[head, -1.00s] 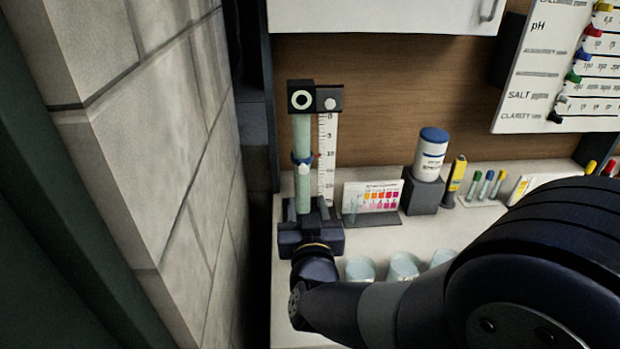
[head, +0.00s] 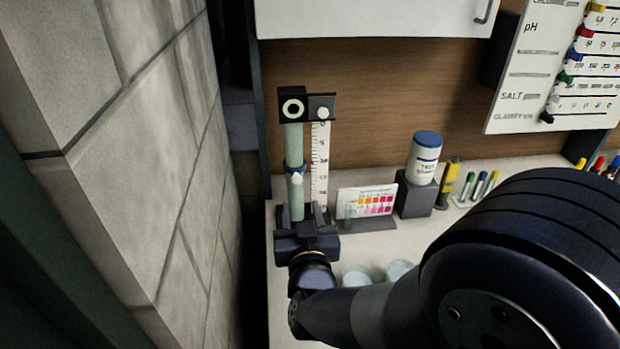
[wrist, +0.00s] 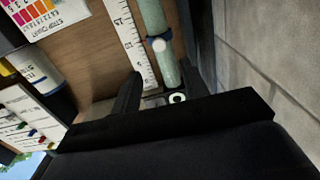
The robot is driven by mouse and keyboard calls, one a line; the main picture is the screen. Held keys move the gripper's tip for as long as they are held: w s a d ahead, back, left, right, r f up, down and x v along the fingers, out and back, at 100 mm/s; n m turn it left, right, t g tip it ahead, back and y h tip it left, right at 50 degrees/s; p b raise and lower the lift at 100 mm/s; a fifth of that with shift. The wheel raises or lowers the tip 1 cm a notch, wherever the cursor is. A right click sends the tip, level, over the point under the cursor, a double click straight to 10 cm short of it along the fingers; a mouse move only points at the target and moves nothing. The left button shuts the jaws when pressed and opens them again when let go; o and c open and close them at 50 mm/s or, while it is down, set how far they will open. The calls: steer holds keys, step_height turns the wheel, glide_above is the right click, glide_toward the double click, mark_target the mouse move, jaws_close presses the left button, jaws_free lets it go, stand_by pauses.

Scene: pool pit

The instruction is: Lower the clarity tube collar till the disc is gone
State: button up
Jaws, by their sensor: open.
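My gripper (head: 306,222) is open and empty, in front of the tube's lower end and below the collar. It hides the tube's foot. In the wrist view the collar (wrist: 158,43) lies beyond my gripper (wrist: 162,82), apart from the fingers. I cannot make out the disc inside the tube.
A stone block wall (head: 150,180) stands close on the left. To the tube's right are a colour card (head: 368,201), a white bottle (head: 424,160) on a grey block (head: 416,197), and several pens. Clear cups (head: 357,275) stand in front. A slider board (head: 550,75) hangs upper right.

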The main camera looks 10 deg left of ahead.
mark_target(297, 180)
steer(key=p+x, duration=0.2)
steer(key=x, duration=0.7)
steer(key=shift+w, duration=0.3)
steer(key=shift+c, duration=0.3)
jaws_close()
